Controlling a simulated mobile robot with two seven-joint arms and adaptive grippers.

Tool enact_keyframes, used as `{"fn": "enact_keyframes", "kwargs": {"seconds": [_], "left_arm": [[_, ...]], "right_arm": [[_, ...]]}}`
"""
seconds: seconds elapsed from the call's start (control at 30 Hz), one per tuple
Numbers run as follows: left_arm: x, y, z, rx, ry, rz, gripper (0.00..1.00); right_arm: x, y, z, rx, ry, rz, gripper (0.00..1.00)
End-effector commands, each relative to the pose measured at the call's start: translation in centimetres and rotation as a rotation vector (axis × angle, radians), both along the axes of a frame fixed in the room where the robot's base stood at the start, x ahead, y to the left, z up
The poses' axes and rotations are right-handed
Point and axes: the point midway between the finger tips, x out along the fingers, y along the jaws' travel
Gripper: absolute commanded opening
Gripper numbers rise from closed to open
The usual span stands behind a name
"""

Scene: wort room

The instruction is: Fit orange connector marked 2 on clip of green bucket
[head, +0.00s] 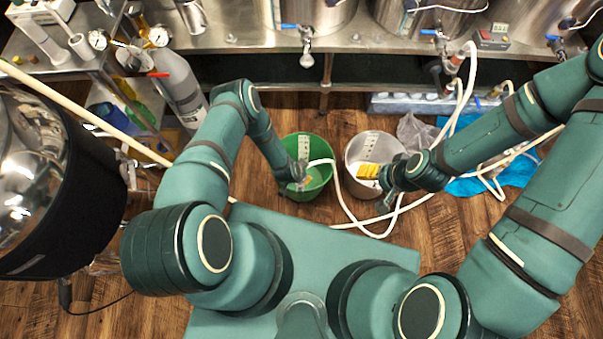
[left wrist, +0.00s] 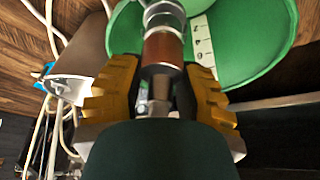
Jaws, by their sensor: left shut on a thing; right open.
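The green bucket (head: 321,184) stands on the floor at the middle of the head view. Its green wall (left wrist: 265,30) and a pale marked strip (left wrist: 203,45) show in the left wrist view. My left gripper (head: 300,184) is at the bucket's mouth. In the left wrist view its yellow ridged fingers are shut on a metal connector with an orange-brown band (left wrist: 163,50), held over the bucket. I cannot read a number on it or make out the clip. My right gripper (head: 378,182) is open over the steel-coloured bucket (head: 350,154).
A white hose (head: 345,208) loops from the green bucket across the floor towards the right. A blue sheet (head: 475,186) with more hoses lies at the right. A steel bench with tanks and taps (head: 350,39) runs along the back. A large vessel (head: 30,150) stands at the left.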

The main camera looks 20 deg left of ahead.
Motion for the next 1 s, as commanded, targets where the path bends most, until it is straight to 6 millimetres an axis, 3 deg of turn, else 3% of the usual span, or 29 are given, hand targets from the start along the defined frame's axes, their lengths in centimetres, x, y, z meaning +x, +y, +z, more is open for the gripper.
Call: {"fn": "enact_keyframes", "kwargs": {"seconds": [0.37,0.4,0.47,0.8,1.0], "left_arm": [[0.0,0.0,-0.7,0.000,-0.001,0.001,0.00],[0.0,0.0,-0.7,-0.001,-0.001,0.001,0.49],[0.0,0.0,-0.7,-0.001,-0.001,0.001,0.66],[0.0,0.0,-0.6,0.000,0.000,0.001,0.66],[-0.5,0.3,0.9,0.000,-0.001,-0.001,0.66]], "right_arm": [[0.0,0.0,0.0,0.000,0.000,0.000,0.63],[0.0,0.0,0.0,0.000,0.000,0.000,0.63],[0.0,0.0,0.0,0.000,0.000,0.000,0.63],[0.0,0.0,0.0,0.000,0.000,0.000,0.63],[0.0,0.0,0.0,0.000,0.000,0.000,0.63]]}}
